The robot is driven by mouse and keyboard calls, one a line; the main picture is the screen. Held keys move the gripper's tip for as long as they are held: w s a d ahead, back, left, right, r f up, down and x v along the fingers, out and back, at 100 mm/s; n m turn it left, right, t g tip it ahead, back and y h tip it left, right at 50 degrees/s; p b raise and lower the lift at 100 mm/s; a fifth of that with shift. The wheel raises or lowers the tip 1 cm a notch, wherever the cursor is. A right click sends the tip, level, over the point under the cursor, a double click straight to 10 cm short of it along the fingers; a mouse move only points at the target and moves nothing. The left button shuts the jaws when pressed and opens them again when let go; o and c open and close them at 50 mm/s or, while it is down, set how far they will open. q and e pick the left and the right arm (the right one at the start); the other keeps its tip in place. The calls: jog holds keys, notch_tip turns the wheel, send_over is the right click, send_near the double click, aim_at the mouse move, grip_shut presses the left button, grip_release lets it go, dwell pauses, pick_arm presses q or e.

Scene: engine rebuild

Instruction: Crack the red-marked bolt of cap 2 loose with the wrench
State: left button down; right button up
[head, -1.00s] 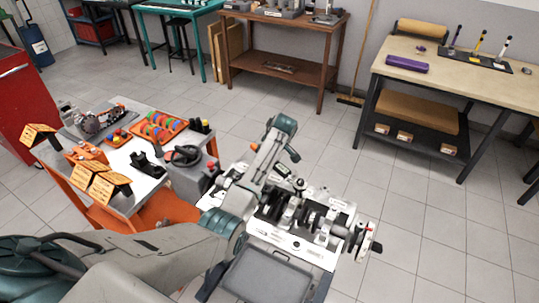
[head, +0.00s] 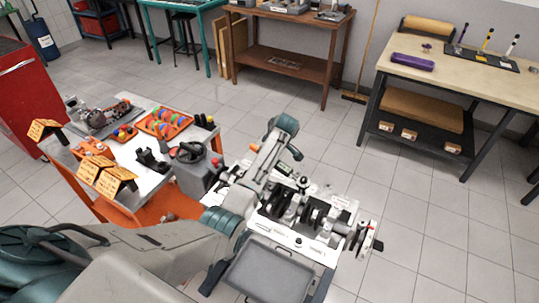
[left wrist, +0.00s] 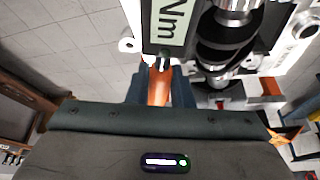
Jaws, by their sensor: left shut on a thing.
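The engine block (head: 262,233) with its crankshaft and bearing caps lies on a stand at lower centre in the head view. My left arm reaches over its left part. In the left wrist view my left gripper (left wrist: 160,88) is shut on the orange handle of the wrench (left wrist: 158,84). The wrench's grey head has a display reading Nm, and it extends over the block beside the dark crankshaft (left wrist: 226,52). The wrench's working end is out of that view. I cannot pick out the red-marked bolt or cap 2. My right gripper is not in view.
A grey tray (head: 268,277) sits in front of the block. An orange-framed cart (head: 150,184) with parts and yellow signs stands to the left. A workbench (head: 470,78) stands at back right. The floor between is clear.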

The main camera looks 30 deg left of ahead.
pick_arm(q)
jog(key=shift+s, duration=0.15)
jog(key=shift+s+a+n+p, duration=0.2)
jog(key=shift+s+n+p, duration=0.4)
jog(key=shift+s+p, duration=0.1)
jog(key=shift+s+g, duration=0.1)
jog(key=shift+g, duration=0.2)
jog(key=shift+s+a+n+p, duration=0.15)
jog(key=shift+s+n+p, duration=0.45)
jog(key=shift+s+p, duration=0.1)
jog(key=shift+s, duration=0.15)
jog(key=shift+s+n+g, duration=0.3)
jog(key=shift+s+n, duration=0.1)
jog(key=shift+s, duration=0.25)
jog(key=shift+s, duration=0.1)
dwell(0.4)
